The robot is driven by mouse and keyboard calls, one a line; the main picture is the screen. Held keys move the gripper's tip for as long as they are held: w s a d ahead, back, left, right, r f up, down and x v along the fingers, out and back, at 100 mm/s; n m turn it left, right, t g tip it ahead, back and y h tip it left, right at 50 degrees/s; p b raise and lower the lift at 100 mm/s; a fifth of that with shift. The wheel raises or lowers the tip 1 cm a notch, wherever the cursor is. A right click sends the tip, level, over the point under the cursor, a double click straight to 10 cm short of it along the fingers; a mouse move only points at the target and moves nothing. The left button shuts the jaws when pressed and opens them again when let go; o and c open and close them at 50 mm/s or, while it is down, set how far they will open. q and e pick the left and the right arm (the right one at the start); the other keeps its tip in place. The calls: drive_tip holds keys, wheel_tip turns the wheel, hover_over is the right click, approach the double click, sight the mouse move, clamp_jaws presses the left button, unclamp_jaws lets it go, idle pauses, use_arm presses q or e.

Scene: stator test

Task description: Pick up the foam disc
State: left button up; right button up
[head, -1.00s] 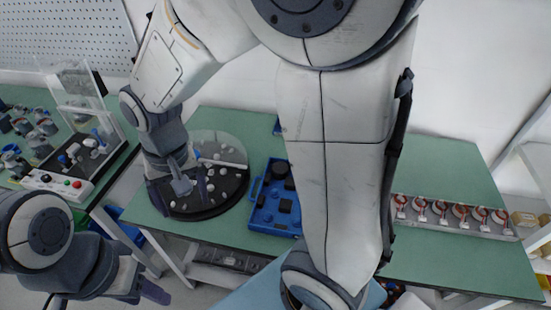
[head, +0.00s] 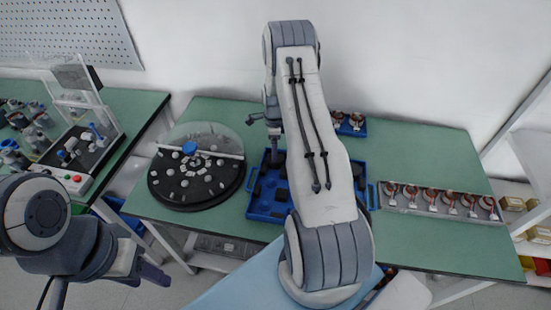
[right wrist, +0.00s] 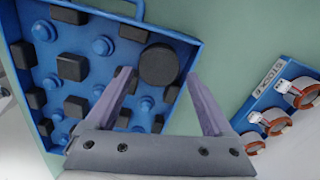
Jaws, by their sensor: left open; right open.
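The foam disc (right wrist: 158,65) is a black round piece in the blue tray (right wrist: 188,37), near its right wall in the right wrist view. In the head view the blue tray (head: 268,215) stands on the green table, partly behind my right arm, which hides the disc. My right gripper (right wrist: 158,78) is open, with its fingertips either side of the disc in the picture. I cannot tell how far above it they are, and the jaws look empty. My left gripper (head: 150,276) is open at the lower left, away from the tray.
Several black foam blocks (right wrist: 73,66) and blue pegs (right wrist: 102,46) surround the disc. A blue stock tray with copper-wound parts (right wrist: 275,92) stands to its right. A round black turntable (head: 195,200) is left of the tray. A row of stators (head: 440,202) lies at right.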

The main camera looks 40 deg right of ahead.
wheel_tip(320, 180, down, 5)
drive_tip(key=p, duration=0.3)
drive_tip(key=shift+s, duration=0.15)
drive_tip(key=shift+f, duration=0.4)
drive_tip(key=c, duration=1)
